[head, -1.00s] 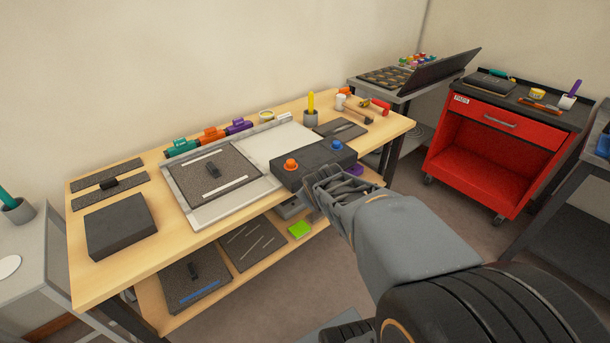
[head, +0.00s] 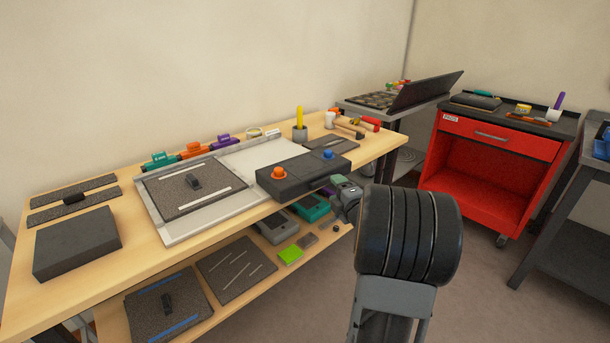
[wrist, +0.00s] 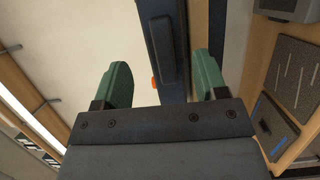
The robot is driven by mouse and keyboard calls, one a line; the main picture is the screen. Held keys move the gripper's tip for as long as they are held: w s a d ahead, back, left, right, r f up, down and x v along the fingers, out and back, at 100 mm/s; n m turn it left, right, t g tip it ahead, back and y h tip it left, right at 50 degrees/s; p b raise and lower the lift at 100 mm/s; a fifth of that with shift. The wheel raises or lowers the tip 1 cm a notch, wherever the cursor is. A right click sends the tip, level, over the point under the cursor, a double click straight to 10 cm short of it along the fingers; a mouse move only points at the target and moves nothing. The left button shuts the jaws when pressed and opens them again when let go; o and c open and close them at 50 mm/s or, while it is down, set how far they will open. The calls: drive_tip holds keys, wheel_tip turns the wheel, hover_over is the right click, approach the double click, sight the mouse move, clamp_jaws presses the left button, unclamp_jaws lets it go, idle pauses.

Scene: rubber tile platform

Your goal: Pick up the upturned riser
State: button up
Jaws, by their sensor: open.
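A dark box (head: 303,173) with an orange knob and a blue knob on top lies at the table's front edge; I cannot tell for sure if it is the upturned riser. A plain dark block (head: 78,243) lies at the table's left. My gripper (head: 345,192) is by the box's right front end, mostly hidden behind my own arm in the head view. In the wrist view my gripper (wrist: 163,82) is open, with green fingers apart. The dark box (wrist: 165,45) shows between and beyond them; contact cannot be judged.
A pale tray (head: 215,208) holding a speckled tile is left of the box. Green, orange and purple tools (head: 192,150) line the back. The lower shelf (head: 235,300) holds tiles and devices. A red cart (head: 497,165) stands right, with open floor before it.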

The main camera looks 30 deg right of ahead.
sight(327, 181)
drive_tip(key=shift+w+d+f+b, duration=0.1)
drive_tip(key=shift+w+d, duration=0.1)
drive_tip(key=shift+w, duration=1.2)
drive_tip(key=shift+w+d+b, duration=0.1)
drive_tip(key=shift+w+d, duration=0.05)
drive_tip(key=shift+w, duration=1.3)
drive_tip(key=shift+w+d+f+b, duration=0.1)
drive_tip(key=shift+w+d, duration=0.1)
drive_tip(key=shift+w, duration=1.2)
drive_tip(key=shift+c, duration=0.5)
drive_tip(key=c, duration=0.9)
drive_tip(key=shift+r, duration=0.15)
drive_tip(key=shift+c, duration=0.5)
